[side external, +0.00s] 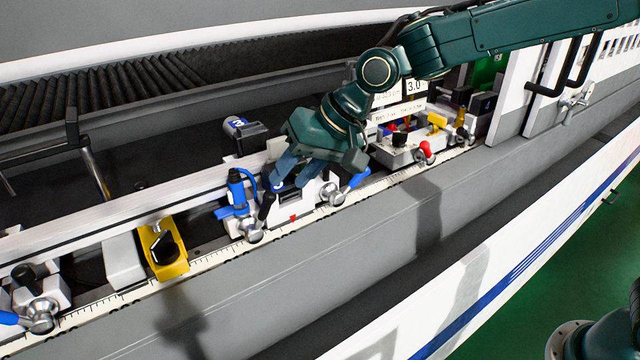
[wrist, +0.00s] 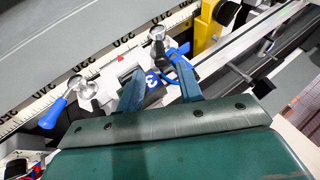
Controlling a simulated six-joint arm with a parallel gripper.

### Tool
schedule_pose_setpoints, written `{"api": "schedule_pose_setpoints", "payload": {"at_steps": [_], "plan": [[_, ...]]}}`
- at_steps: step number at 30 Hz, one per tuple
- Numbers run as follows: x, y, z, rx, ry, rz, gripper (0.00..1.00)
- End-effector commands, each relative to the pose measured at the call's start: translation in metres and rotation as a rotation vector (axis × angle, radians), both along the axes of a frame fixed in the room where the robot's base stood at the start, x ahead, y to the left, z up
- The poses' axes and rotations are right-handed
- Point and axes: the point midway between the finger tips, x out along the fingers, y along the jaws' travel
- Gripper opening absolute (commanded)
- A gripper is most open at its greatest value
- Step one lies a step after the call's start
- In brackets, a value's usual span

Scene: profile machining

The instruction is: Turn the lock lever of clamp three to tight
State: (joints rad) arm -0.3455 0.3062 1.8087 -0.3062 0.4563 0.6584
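Clamp three is a white block with a blue "3" label (wrist: 153,80) in the wrist view. On one side of it is a round metal knob with a blue lever (wrist: 52,115); this blue lever (side external: 356,181) points up and right in the side view. On its other side is a second metal knob (wrist: 158,35) with a dark lever (wrist: 181,50); this knob (side external: 251,230) also shows in the side view. In the side view my gripper (side external: 281,178) partly hides the block.
A ruler (side external: 200,262) runs along the rail front. A blue fitting with a hose (side external: 237,192) stands left of my gripper. A yellow block with a black knob (side external: 163,248) sits further left. A unit with red and yellow knobs (side external: 405,148) stands to the right.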

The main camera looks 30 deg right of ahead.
Motion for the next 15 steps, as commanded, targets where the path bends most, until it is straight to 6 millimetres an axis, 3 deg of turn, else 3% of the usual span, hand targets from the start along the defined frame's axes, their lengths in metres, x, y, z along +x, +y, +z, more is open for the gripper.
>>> {"api": "schedule_pose_setpoints", "payload": {"at_steps": [15], "plan": [[0.028, 0.031, -0.061, -0.001, 0.002, 0.001, 0.36]]}}
